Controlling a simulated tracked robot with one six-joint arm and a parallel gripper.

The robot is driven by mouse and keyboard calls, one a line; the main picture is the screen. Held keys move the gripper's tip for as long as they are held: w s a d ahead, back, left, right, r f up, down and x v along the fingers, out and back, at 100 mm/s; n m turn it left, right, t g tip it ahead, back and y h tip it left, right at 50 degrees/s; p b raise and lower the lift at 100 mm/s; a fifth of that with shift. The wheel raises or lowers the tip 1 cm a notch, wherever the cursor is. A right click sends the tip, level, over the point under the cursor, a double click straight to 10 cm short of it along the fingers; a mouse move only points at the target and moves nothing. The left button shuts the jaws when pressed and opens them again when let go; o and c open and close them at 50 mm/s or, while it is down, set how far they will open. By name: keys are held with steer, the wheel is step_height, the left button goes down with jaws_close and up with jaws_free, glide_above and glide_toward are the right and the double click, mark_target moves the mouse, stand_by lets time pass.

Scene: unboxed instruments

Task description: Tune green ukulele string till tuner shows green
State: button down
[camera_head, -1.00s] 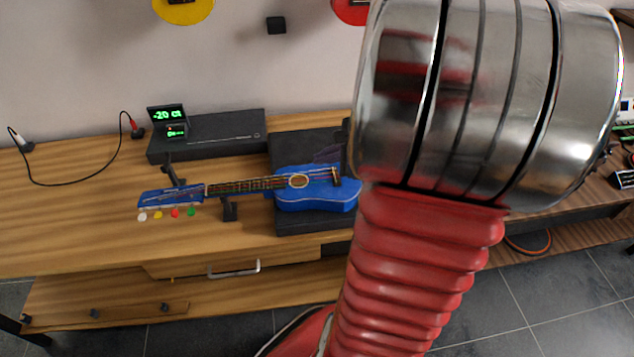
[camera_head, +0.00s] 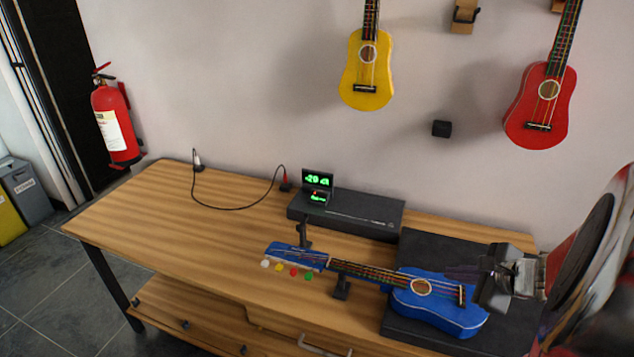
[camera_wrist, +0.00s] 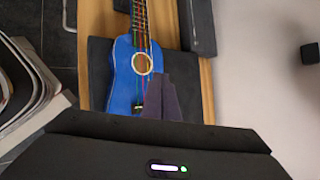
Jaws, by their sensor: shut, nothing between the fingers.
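The blue ukulele (camera_head: 440,305) lies across supports on the bench, its head to the left. It also shows in the wrist view (camera_wrist: 124,82). White, yellow, red and green pegs line the near side of its head; the green peg (camera_head: 308,276) is nearest the neck. The tuner (camera_head: 317,181) stands behind the head with small green characters on its screen, seemingly a negative number around 20. My gripper (camera_head: 462,272) is shut and empty beside the ukulele body, well right of the pegs. In the wrist view its dark fingers (camera_wrist: 170,92) partly cover the body's lower right.
A black box (camera_head: 350,213) sits behind the ukulele, with a cable (camera_head: 240,207) on the bench to its left. A black stand (camera_head: 341,287) supports the neck. The bench (camera_head: 150,215) is clear at left. Yellow (camera_head: 368,82) and red (camera_head: 540,112) ukuleles hang on the wall.

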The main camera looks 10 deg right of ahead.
steer(key=c, duration=2.5)
jaws_free()
steer(key=shift+c, duration=0.2)
steer(key=o, duration=0.3)
steer(key=shift+w+a+r, duration=0.1)
steer(key=shift+w+a, duration=0.05)
steer(key=shift+a, duration=0.2)
steer(key=o, duration=0.3)
steer(key=w+a+r+n+g+y, duration=0.1)
steer(key=a+r+n, duration=0.1)
steer(key=a+n, duration=0.3)
steer(key=a, duration=0.3)
steer(key=shift+a+r+n, duration=0.3)
steer(key=shift+a, duration=0.1)
steer(key=s+a+r+n+g+h, duration=0.1)
steer(key=s+a+r+n, duration=0.3)
steer(key=a+n, duration=0.5)
steer(key=s+a+r+n+g+h, duration=0.1)
steer(key=s+a+r+n, duration=0.3)
steer(key=a+n, duration=0.5)
steer(key=shift+s+a+n+g, duration=0.3)
steer(key=shift+s+a+n, duration=0.05)
steer(key=shift+s+n, duration=0.65)
